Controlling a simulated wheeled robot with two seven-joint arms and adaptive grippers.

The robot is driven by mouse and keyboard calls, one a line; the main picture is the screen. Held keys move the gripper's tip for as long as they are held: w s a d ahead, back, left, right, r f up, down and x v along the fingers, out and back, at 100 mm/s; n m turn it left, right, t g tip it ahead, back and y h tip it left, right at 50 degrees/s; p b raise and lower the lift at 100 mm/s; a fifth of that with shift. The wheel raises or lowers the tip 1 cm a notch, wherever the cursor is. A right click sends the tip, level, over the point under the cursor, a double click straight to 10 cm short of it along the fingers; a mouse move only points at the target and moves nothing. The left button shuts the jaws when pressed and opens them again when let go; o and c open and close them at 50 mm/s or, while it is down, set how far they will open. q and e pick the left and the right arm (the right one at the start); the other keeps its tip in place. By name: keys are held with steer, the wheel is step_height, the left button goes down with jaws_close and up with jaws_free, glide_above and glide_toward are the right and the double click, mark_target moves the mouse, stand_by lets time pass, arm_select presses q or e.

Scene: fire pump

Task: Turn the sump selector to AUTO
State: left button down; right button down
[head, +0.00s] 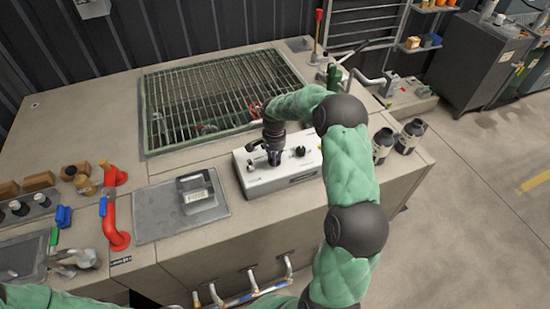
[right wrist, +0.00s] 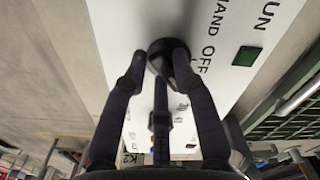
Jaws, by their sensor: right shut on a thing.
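The white control box (head: 285,180) stands on the pale bench top in the middle of the head view. My right gripper (head: 274,160) points down onto its top face from above. In the right wrist view, the fingers of my right gripper (right wrist: 160,60) are shut around a black selector knob (right wrist: 160,48). The words HAND and OFF are printed beside this knob, and part of RUN shows near a green lamp (right wrist: 247,56). The fingers hide much of the knob, so I cannot tell its pointer's position. No AUTO label is readable. My left gripper is not in view.
A second black knob (head: 300,151) is on the box, right of my gripper. A metal grating (head: 210,95) lies behind the box. A grey mat (head: 160,222) with a grey block and a red pipe (head: 111,220) are left. Black bottles (head: 410,135) stand at right.

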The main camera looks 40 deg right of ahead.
steer(key=shift+a+m, duration=0.1)
steer(key=shift+m, duration=0.5)
steer(key=c, duration=1)
jaws_free()
step_height(320, 180, up, 12)
